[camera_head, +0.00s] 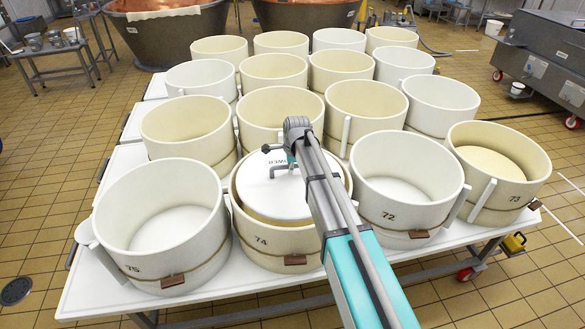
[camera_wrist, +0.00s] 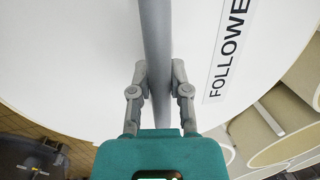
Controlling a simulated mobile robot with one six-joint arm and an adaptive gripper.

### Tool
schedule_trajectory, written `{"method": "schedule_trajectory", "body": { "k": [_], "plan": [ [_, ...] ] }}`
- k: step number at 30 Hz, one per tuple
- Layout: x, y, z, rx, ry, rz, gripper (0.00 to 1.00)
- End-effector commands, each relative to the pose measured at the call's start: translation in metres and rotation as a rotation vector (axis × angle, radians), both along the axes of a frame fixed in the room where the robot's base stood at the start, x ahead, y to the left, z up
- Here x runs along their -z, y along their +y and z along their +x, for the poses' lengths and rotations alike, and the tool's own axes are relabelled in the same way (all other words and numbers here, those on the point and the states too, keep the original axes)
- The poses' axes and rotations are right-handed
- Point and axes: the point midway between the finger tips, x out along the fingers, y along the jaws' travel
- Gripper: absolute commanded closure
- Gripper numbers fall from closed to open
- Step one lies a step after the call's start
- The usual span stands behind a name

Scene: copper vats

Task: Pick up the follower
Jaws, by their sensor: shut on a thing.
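The follower (camera_head: 272,198) is a white round disc with a black printed label, over or within the mouth of the cream mould marked 74 (camera_head: 262,240). I cannot tell whether it rests inside or hangs clear. In the wrist view the follower (camera_wrist: 75,60) fills much of the picture, with its label at the right. My gripper (camera_wrist: 159,75) is shut on the follower's grey bar handle (camera_wrist: 156,30), one finger on each side.
Several open cream and white moulds stand close in rows on a white table (camera_head: 90,285). Mould 75 (camera_head: 165,235) is to the left, moulds 72 (camera_head: 400,205) and 73 (camera_head: 500,185) to the right. Copper vats (camera_head: 170,30) stand behind; tiled floor shows at both sides.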

Motion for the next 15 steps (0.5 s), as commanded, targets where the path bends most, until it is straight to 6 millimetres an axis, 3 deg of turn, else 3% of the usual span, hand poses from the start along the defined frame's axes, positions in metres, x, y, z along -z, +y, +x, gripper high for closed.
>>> {"method": "schedule_trajectory", "body": {
  "k": [3,15],
  "plan": [
    [-0.018,0.0,0.0,0.0,-0.001,0.0,1.0],
    [-0.05,0.0,0.0,0.0,-0.001,0.0,1.0]
  ]
}}
